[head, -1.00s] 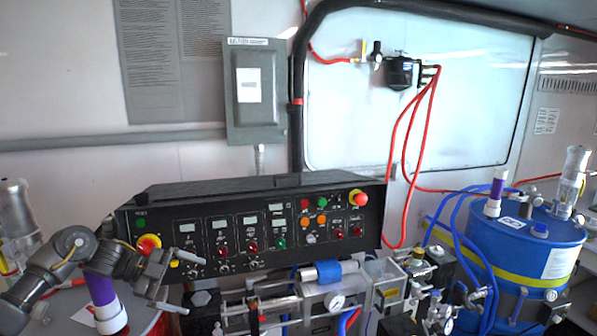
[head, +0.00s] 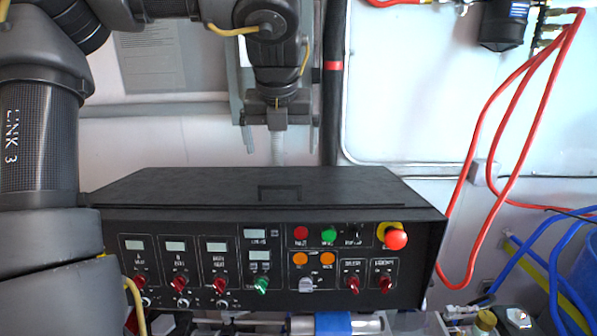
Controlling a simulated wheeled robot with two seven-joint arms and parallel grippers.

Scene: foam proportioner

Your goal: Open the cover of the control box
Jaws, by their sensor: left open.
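The black control box (head: 150,225) fills the lower middle of the head view. Its front panel carries small displays, lamps, knobs and a red button. Its dark top cover (head: 200,186) lies closed, with a rectangular handle outline (head: 280,193) near its middle. My left gripper (head: 279,138) is open and empty, pointing down above the back of the cover and apart from it. My left arm hides the left end of the control box. My right gripper is not in view.
A grey wall box (head: 318,60) is mostly hidden behind my left wrist. Red hoses (head: 487,120) hang on the right, with blue hoses (head: 548,262) below.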

